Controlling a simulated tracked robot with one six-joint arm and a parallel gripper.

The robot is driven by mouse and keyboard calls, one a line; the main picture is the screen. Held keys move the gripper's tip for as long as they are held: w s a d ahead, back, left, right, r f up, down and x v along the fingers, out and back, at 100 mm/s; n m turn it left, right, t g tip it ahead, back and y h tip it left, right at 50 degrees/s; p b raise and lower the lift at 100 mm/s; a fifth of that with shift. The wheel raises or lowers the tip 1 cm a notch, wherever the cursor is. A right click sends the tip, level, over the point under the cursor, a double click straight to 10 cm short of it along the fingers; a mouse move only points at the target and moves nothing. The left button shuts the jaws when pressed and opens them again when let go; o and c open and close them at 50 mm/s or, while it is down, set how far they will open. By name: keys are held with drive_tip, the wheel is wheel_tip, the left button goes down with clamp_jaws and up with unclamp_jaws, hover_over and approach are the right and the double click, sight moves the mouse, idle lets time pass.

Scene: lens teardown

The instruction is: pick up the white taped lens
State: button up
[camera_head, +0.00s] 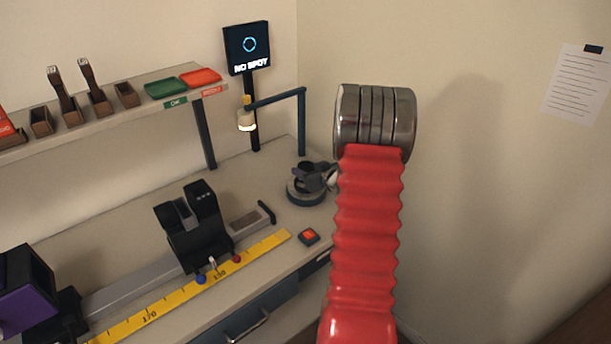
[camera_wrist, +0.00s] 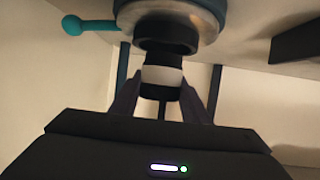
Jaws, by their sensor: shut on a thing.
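The white taped lens (camera_wrist: 162,76), a short black cylinder with a white band, is in the middle of the wrist view. My gripper (camera_wrist: 161,96) is shut on it, one dark finger on each side. The lens's far end is close to the dark round opening of a grey ring-shaped fixture (camera_wrist: 166,38); I cannot tell if they touch. In the head view my gripper (camera_head: 316,174) is a small dark shape at a round base on the bench, partly behind my red arm. The lens is not clear there.
A teal lever (camera_wrist: 88,25) sticks out left of the fixture. On the bench (camera_head: 130,220) are a black carriage (camera_head: 193,228) on a rail, a yellow ruler (camera_head: 262,248) and a red button (camera_head: 309,236). A lamp post (camera_head: 302,125) and a "NO SPOT" screen (camera_head: 247,48) stand behind.

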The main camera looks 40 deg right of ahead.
sight(306, 165)
wheel_tip(306, 165, up, 8)
drive_tip(key=shift+f, duration=0.25)
idle(0.5)
